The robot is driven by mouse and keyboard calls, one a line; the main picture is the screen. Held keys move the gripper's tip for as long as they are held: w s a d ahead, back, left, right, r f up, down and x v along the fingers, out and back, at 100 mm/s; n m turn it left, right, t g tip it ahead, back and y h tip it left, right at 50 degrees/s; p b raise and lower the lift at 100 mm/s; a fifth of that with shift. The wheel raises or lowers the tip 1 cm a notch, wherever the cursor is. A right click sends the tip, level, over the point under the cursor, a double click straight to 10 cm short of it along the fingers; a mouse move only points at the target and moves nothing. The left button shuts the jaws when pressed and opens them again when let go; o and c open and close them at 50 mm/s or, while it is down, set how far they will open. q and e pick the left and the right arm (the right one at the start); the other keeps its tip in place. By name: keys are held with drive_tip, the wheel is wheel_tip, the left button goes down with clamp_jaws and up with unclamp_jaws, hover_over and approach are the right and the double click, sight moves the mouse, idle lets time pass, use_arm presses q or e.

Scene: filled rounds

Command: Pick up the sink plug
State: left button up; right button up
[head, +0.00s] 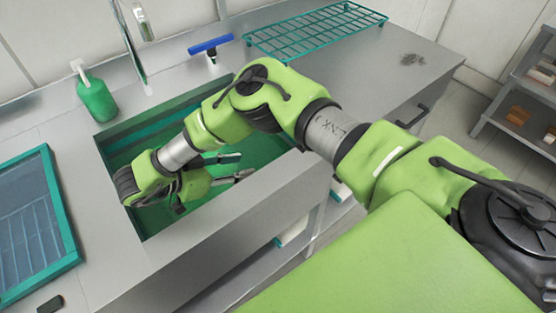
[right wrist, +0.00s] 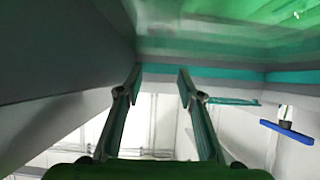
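I cannot make out a sink plug in either view; my right arm covers part of the sink (head: 137,222), which holds green water. My right gripper (head: 246,164) is down inside the basin, with its two fingers apart and nothing visible between them. In the right wrist view the open fingers of the right gripper (right wrist: 159,76) point toward the basin wall, with green water (right wrist: 225,20) at the top of the picture. My left gripper is not in view.
A green bottle (head: 97,98) and a tap (head: 143,22) stand by the sink. A blue squeegee (head: 210,46) and a teal wire rack (head: 315,30) are behind it. A teal-framed rack (head: 70,225) and a small dark block (head: 50,304) lie at left. Counter at right is mostly clear.

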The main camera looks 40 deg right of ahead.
drive_tip(key=x, duration=0.4)
drive_tip(key=f+x, duration=0.1)
drive_tip(key=x, duration=0.3)
drive_tip(key=shift+d+f+b, duration=0.1)
drive_tip(key=shift+b, duration=0.2)
drive_tip(key=x, duration=0.2)
drive_tip(key=p+x, duration=0.1)
drive_tip(key=x, duration=0.1)
drive_tip(key=shift+w+d+p, duration=0.1)
drive_tip(key=shift+d+p, duration=0.2)
drive_tip(key=shift+d, duration=0.1)
drive_tip(key=shift+d+f, duration=0.2)
drive_tip(key=shift+d, duration=0.25)
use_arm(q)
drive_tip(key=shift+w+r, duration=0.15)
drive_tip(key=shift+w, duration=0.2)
use_arm(e)
drive_tip(key=shift+a, duration=0.1)
clamp_jaws()
